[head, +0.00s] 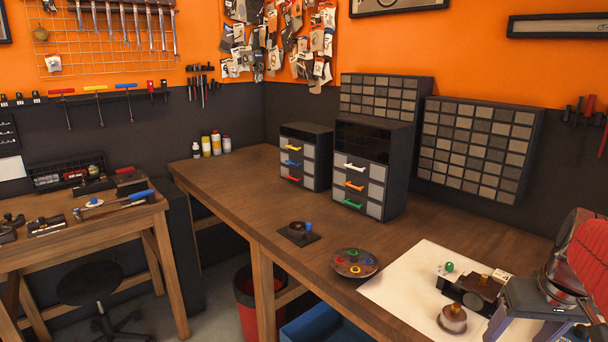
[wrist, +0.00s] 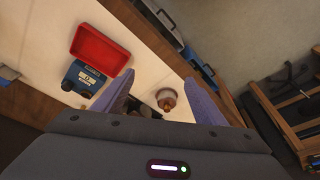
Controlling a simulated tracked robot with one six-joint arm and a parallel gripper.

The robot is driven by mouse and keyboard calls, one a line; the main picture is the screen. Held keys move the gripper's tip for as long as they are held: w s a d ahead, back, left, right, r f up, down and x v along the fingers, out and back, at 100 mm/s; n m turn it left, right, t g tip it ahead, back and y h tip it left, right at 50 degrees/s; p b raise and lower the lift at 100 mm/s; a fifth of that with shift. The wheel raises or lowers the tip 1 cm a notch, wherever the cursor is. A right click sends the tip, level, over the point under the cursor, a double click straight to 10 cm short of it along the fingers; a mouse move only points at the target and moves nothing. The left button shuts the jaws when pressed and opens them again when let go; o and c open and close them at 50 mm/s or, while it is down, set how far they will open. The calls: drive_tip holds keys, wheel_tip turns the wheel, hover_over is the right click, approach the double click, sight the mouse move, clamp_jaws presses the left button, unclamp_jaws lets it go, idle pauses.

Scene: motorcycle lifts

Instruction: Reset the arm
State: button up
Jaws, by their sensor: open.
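My gripper (wrist: 165,92) shows in the wrist view. Its two purple fingers are spread apart with nothing held between them. Beyond the fingers lies the pale sheet (wrist: 145,58) on the wooden bench, with a round brown knob-like part (wrist: 166,98) in the gap between the fingertips as seen from the wrist. Dark parts beside it are partly hidden by the left finger.
The long bench (head: 225,185) carries two drawer units (head: 306,158) (head: 371,168), a round tray (head: 355,274) with coloured rings, a small dark fixture (head: 298,233) and a white sheet (head: 400,285) with metal parts (head: 474,291). The bench's left half is mostly clear.

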drive_tip(key=s+a+n+t, duration=0.1)
drive_tip(key=s+a, duration=0.2)
drive_tip(key=a, duration=1)
drive_tip(key=s+a+f+n+t, duration=0.1)
drive_tip(key=s+a+n, duration=0.1)
drive_tip(key=a, duration=1.1)
drive_tip(key=shift+s+f+t+y, duration=0.15)
drive_tip(key=shift+s+t+y, duration=0.15)
drive_tip(key=shift+s, duration=0.55)
drive_tip(key=shift+d, duration=0.1)
